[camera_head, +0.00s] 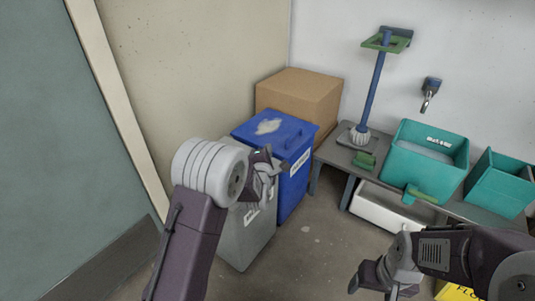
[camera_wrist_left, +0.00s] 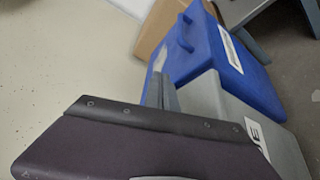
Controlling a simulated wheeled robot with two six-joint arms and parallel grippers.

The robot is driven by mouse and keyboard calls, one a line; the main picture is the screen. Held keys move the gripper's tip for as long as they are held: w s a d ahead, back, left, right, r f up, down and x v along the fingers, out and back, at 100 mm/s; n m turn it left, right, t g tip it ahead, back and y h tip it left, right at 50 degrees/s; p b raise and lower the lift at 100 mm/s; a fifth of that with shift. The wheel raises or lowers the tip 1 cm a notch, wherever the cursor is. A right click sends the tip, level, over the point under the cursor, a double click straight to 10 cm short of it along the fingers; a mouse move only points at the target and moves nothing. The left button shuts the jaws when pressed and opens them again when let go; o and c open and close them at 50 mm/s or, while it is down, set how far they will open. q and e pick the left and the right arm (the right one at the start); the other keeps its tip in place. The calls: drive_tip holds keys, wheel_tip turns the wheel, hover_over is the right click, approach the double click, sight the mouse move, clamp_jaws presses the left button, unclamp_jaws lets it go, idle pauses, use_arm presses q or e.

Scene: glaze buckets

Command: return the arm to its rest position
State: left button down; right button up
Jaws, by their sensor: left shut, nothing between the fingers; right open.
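My left arm rises from the bottom of the head view. Its gripper (camera_head: 275,168) is shut and empty, in front of the blue lidded bin (camera_head: 296,141) and above the grey bin (camera_head: 243,245). I cannot tell from here whether it touches either bin. My right gripper (camera_head: 368,279) is open and empty, low over the floor at the bottom right. In the left wrist view, a purple part of my own arm fills the lower left. The blue bin (camera_wrist_left: 208,50) and the grey bin (camera_wrist_left: 285,150) show behind it.
A cardboard box (camera_head: 300,95) stands behind the blue bin. A low grey bench (camera_head: 335,157) carries a blue stand (camera_head: 375,85) and teal tubs (camera_head: 428,153). A white tray (camera_head: 388,207) is under it. A yellow sign (camera_head: 455,293) lies near my right arm. Open floor lies between the arms.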

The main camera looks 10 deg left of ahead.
use_arm(q)
drive_tip(key=s+a+r+m+g+p, duration=0.1)
drive_tip(key=s+r+p, duration=0.2)
drive_tip(key=r+p, duration=0.35)
drive_tip(key=s+a+r+m+p, duration=0.15)
drive_tip(key=r+p, duration=0.25)
drive_tip(key=r, duration=0.6)
drive_tip(key=s+f+m+g+h+p, duration=0.1)
drive_tip(key=s+f+m+g, duration=0.5)
drive_tip(key=s, duration=0.4)
drive_tip(key=s+f+m+g, duration=0.35)
drive_tip(key=s+m, duration=0.35)
drive_tip(key=s, duration=0.3)
drive_tip(key=s+f+m+g+h+p, duration=0.1)
drive_tip(key=s+f+m+g, duration=0.3)
drive_tip(key=s+f+m, duration=0.45)
wheel_tip(320, 180, up, 41)
drive_tip(key=s+d+n+p, duration=0.1)
drive_tip(key=p, duration=3.7)
